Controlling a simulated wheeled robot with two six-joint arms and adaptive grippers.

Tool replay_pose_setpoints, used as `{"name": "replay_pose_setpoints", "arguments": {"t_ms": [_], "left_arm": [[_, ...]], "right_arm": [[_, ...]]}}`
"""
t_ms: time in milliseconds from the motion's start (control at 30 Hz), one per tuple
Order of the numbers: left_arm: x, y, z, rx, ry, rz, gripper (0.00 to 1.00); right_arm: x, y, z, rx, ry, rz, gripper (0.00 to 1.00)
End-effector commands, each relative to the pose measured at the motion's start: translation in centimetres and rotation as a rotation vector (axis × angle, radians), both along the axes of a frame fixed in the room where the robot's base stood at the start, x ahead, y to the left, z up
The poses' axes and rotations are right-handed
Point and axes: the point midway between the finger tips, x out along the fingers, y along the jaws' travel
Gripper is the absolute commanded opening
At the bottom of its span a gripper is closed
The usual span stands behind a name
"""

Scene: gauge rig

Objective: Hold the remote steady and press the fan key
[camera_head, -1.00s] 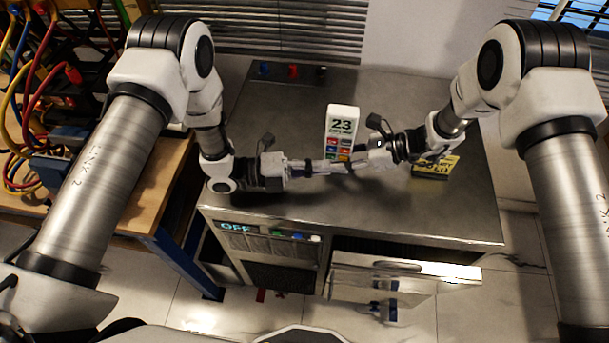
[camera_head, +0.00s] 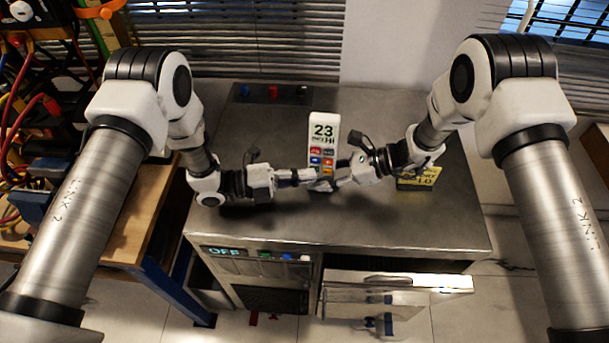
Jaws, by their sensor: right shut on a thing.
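My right gripper (camera_head: 336,182) is shut on the remote's lower part from the right. My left gripper (camera_head: 312,176) comes in from the left, its fingers looking closed together, with the tips at the lower keys. The fingers hide the remote's lower end, so I cannot tell whether the left tips touch a key. The fan key cannot be picked out at this size.
The metal cabinet (camera_head: 400,228) shows OFF on its front panel (camera_head: 222,252). A drawer (camera_head: 400,284) stands open at its front right. A wooden bench (camera_head: 150,205) with cables is at left. The cabinet top's front is clear.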

Motion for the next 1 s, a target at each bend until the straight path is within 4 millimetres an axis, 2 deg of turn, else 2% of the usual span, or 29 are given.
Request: {"name": "replay_pose_setpoints", "arguments": {"t_ms": [133,267,400,600,767,1000], "left_arm": [[-1.3,0.0,0.0,0.001,0.002,0.003,0.00],[-4.2,0.1,-0.1,0.001,0.006,0.000,0.00],[-4.6,3.9,0.0,-0.001,0.002,0.008,0.00],[-5.6,8.1,0.0,-0.001,0.001,0.005,0.00],[-6.0,9.6,-0.1,0.000,0.001,0.001,0.00],[-6.1,9.8,-0.1,0.000,0.001,-0.002,0.00]], "right_arm": [[-0.2,0.1,0.0,0.001,0.002,0.007,0.13],[-0.1,0.1,0.0,0.001,0.002,0.005,0.11],[-0.1,0.1,0.0,0.001,0.001,0.003,0.11],[-0.1,0.0,0.0,0.001,0.000,0.002,0.11],[0.0,0.0,0.0,0.001,0.001,0.002,0.11],[0.0,0.0,0.0,0.001,0.000,0.001,0.11]]}}
